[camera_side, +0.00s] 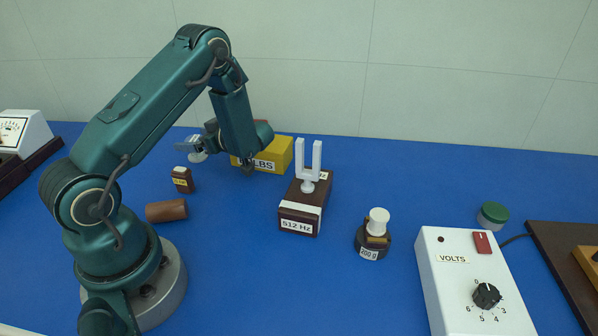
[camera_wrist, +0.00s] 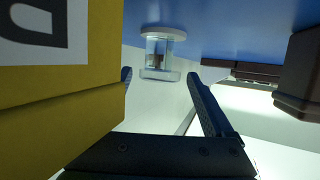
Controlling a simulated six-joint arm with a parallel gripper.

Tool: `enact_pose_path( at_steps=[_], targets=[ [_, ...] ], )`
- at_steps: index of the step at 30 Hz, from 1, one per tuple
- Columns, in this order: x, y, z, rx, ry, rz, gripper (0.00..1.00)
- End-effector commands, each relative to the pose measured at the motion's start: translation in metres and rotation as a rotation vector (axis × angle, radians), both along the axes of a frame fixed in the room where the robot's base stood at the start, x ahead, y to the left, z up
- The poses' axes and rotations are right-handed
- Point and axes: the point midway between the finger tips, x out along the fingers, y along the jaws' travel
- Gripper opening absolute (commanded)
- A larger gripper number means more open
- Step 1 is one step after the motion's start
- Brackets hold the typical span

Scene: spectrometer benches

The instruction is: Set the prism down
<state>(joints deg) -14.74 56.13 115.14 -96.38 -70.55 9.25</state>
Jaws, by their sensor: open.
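A clear glass piece (camera_wrist: 158,58) with a round pale disc at one end shows in the wrist view, which looks upside down. It may be the prism, but I cannot make out its shape for certain. In the wrist view my gripper (camera_wrist: 160,75) is open, with one dark fingertip to each side of the glass piece and a gap on both sides. It appears to rest on the table.
A yellow box (camera_side: 278,153) is close beside my gripper and fills the left of the wrist view (camera_wrist: 60,80). A brown bottle (camera_side: 183,185) and brown cylinder (camera_side: 166,211) are nearer.

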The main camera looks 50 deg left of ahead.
Motion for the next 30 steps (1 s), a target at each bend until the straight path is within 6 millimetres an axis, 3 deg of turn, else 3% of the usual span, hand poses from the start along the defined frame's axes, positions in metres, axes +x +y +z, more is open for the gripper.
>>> enact_pose_path(
  at_steps=[7, 15, 23, 26, 30],
  targets=[
    [0.015, -0.041, 0.016, 0.001, -0.003, -0.008, 0.88],
    [0.013, -0.039, 0.061, 0.001, -0.006, -0.001, 0.88],
    [0.014, -0.039, 0.083, -0.002, -0.007, -0.006, 0.88],
    [0.029, -0.04, 0.089, -0.023, -0.063, -0.071, 0.88],
    [0.088, -0.057, 0.109, -0.109, -0.259, -0.342, 0.88]
  ],
)
